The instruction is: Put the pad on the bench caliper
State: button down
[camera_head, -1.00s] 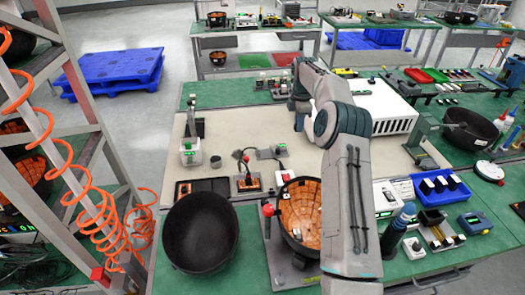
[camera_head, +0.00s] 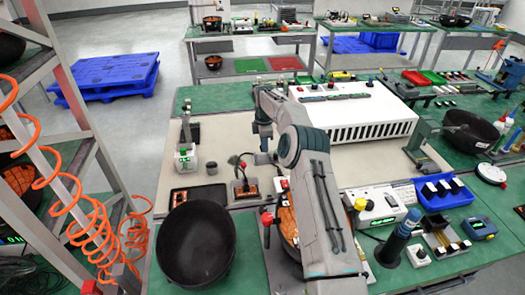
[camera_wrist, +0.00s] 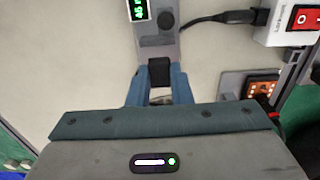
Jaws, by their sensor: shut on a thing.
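My gripper (camera_wrist: 160,84) is shut on a small black pad (camera_wrist: 159,71), held between its blue fingers in the wrist view. The bench caliper (camera_wrist: 151,47) is a grey device with a green-lit display and a dark round knob, just beyond the fingertips. The pad overlaps the caliper's near end in this view; I cannot tell whether they touch. In the head view my gripper (camera_head: 263,158) is low over the beige mat, small and partly unclear, and I cannot make out the pad there. The caliper is mostly hidden by my gripper and arm there.
A white box with a red switch (camera_wrist: 303,18) and a black cable lies right of the caliper. A small stand with an orange plate (camera_head: 246,189) is close by. A black bowl (camera_head: 190,250) stands at the front left. A large white vented unit (camera_head: 365,125) stands behind.

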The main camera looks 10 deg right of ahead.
aim_at(263, 159)
jog(key=shift+w+a+f, duration=0.1)
jog(key=shift+a+f, duration=0.25)
jog(key=shift+f, duration=0.05)
jog(key=shift+f+p, duration=0.45)
jog(key=shift+f, duration=1.5)
jog(key=c, duration=1.3)
grip_release()
